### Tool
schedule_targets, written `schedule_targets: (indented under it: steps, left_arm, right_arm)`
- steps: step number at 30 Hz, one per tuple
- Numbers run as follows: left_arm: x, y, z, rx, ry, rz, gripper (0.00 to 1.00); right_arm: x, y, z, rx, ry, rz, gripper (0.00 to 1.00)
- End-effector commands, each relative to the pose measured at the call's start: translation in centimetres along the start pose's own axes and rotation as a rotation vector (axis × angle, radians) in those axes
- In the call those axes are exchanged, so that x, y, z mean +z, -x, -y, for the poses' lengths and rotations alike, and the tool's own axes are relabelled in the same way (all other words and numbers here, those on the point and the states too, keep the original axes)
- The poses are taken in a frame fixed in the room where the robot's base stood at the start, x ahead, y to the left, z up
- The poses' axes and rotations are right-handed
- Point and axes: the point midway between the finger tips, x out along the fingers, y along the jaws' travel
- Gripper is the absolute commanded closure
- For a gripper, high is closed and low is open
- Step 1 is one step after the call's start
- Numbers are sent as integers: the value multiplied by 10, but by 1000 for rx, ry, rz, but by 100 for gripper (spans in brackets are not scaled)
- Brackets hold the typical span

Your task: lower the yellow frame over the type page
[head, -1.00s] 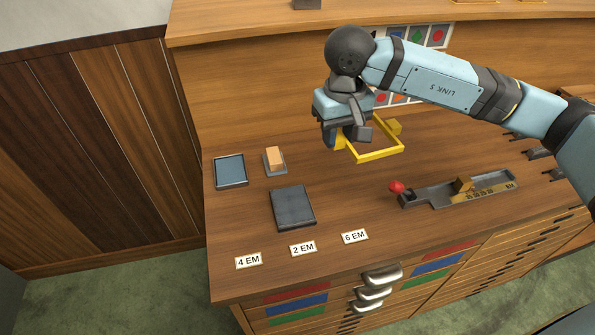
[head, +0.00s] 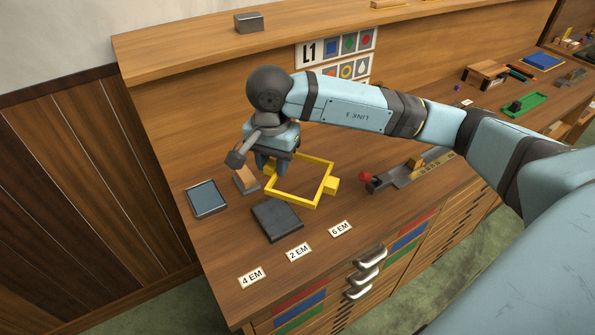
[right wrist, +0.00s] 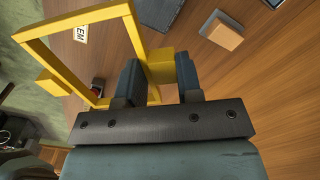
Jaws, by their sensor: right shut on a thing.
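My right gripper (head: 268,166) is shut on a tab of the yellow frame (head: 325,163). In the right wrist view, my two dark fingers (right wrist: 160,78) pinch the tab, and the open rectangle of the frame (right wrist: 80,17) extends to the upper left. The frame is held above the cabinet top, behind and to the right of a dark flat slab (head: 277,221). A tan block (head: 240,176) stands on a small grey plate left of the gripper, partly hidden by it. I cannot tell for certain which piece is the type page. My left gripper is out of view.
A blue-grey tray (head: 206,199) lies at the left of the cabinet top (head: 220,260). A long grey holder (head: 400,172) with a red knob (head: 365,176) stands to the right. Label cards (head: 299,252) lie along the front. A raised ledge (head: 180,55) runs behind.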

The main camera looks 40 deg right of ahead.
Motion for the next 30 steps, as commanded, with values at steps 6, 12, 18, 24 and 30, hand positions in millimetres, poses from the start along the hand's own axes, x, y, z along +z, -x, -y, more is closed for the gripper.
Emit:
schedule_targets:
  steps: [6, 12, 18, 24, 30]
  left_arm:
    - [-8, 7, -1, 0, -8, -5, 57]
    - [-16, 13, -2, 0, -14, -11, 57]
    - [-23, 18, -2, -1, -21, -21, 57]
    - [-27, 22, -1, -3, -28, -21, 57]
    - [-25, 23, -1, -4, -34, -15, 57]
  right_arm:
    - [-3, -8, -7, -1, -501, 6, 94]
    - [-7, -17, -16, 0, -975, 6, 94]
    - [-12, -27, -27, 4, -1452, 0, 94]
    - [-17, -36, -38, 4, -1883, -11, 94]
    - [-21, -42, -45, 1, -2146, -19, 94]
